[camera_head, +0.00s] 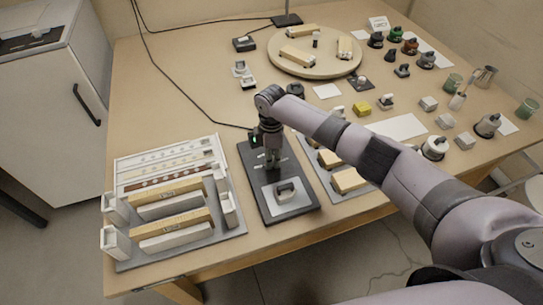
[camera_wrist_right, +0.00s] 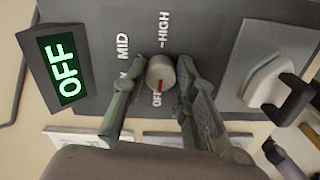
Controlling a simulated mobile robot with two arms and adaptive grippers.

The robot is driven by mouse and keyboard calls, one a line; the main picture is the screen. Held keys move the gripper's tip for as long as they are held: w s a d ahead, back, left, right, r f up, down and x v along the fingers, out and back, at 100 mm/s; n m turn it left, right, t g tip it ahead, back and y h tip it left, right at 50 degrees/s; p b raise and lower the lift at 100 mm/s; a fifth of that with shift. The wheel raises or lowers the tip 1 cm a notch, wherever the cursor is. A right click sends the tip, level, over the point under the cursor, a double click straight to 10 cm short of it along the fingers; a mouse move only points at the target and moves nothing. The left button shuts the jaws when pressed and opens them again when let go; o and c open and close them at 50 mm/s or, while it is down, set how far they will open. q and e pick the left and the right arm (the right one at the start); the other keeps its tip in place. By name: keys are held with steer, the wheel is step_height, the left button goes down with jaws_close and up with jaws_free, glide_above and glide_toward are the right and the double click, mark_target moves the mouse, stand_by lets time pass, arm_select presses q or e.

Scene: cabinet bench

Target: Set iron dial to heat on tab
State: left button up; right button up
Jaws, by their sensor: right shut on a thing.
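The round grey dial (camera_wrist_right: 160,72) sits on a dark panel (camera_wrist_right: 205,65) in the right wrist view. Its red mark points down at the OFF label (camera_wrist_right: 157,98). MID (camera_wrist_right: 123,46) and HIGH (camera_wrist_right: 164,30) are printed around it; another label is mostly hidden by a finger. The lit display (camera_wrist_right: 66,68) reads OFF in green. My right gripper (camera_wrist_right: 158,85) is shut on the dial, one finger on each side. In the head view my right gripper (camera_head: 272,157) is over the dark board (camera_head: 262,185) and hides the dial. My left gripper is out of view.
A small black-handled iron-like piece (camera_head: 286,191) sits on a pale plate at the board's near end. A grey rack (camera_head: 238,230) of blocks stands left; another tray (camera_head: 318,180) stands close right. A round wooden turntable (camera_head: 315,68) and cups are farther back.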

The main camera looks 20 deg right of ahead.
jaws_close()
steer(key=shift+r+m+p, duration=0.2)
steer(key=shift+m+p, duration=0.9)
steer(key=m+p, duration=0.2)
steer(key=shift+m, duration=0.4)
steer(key=m+p, duration=0.2)
steer(key=m, duration=0.1)
steer(key=shift+m, duration=0.3)
steer(key=shift+f+m+p, duration=0.15)
steer(key=shift+m+p, duration=0.55)
steer(key=shift+m, duration=0.8)
steer(key=o, duration=1)
jaws_free()
